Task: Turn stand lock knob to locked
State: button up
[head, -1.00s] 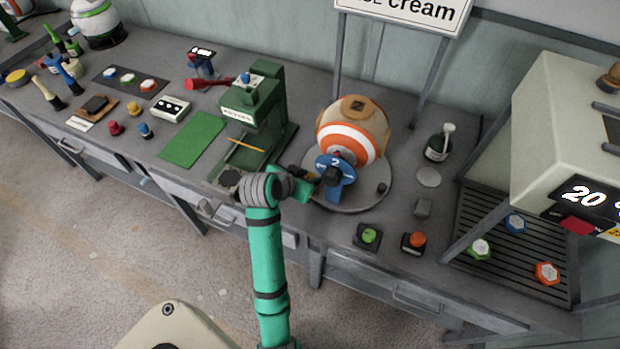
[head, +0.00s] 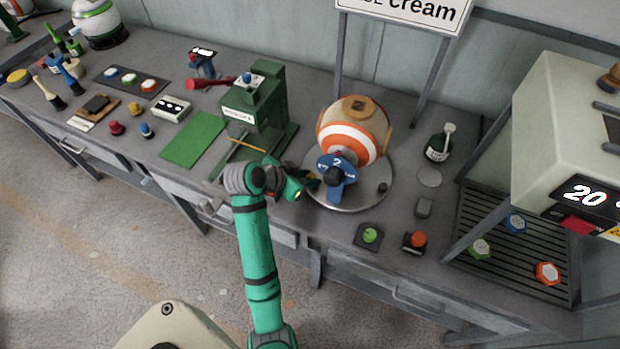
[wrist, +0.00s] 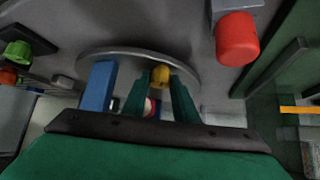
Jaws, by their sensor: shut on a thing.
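The round grey stand (head: 372,200) carries the orange-and-white striped ball (head: 352,135). A blue dial bracket (head: 337,178) with a dark knob stands at its front. In the wrist view, a small yellow knob (wrist: 160,77) sits over the stand's plate (wrist: 105,53), between my fingertips; I take it for the stand lock knob. My gripper (head: 312,183) is at the stand's left front, left of the bracket. In the wrist view my gripper (wrist: 160,88) is shut on the yellow knob. The blue bracket (wrist: 98,86) is close beside one finger. Whether the knob reads locked cannot be told.
The green press (head: 258,115) stands close left of my gripper. A green button (head: 370,236) and an orange button (head: 416,240) are at the right front. In the wrist view a red cylinder (wrist: 237,38) is near the stand. The table's front edge is below.

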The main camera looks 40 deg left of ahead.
jog(key=m+g+h, duration=0.1)
jog(key=m+h, duration=0.1)
jog(key=a+m+h, duration=0.1)
jog(key=m, duration=0.2)
jog(key=shift+w+a+m+g+h, duration=0.1)
jog(key=shift+m+g+h, duration=0.2)
jog(key=shift+g+h, duration=0.1)
jog(key=m, duration=0.1)
jog(key=m+g+h, duration=0.1)
jog(key=m, duration=0.1)
jog(key=shift+w+a+m+g+h, duration=0.2)
jog(key=shift+w+m+g+h, duration=0.1)
jog(key=shift+g+h, duration=0.1)
jog(key=shift+w+d+m+g+h, duration=0.1)
jog(key=shift+m+g+h, duration=0.2)
jog(key=shift+m+g, duration=0.25)
jog(key=o, duration=1.1)
jog(key=shift+c, duration=0.2)
jog(key=shift+m, duration=0.25)
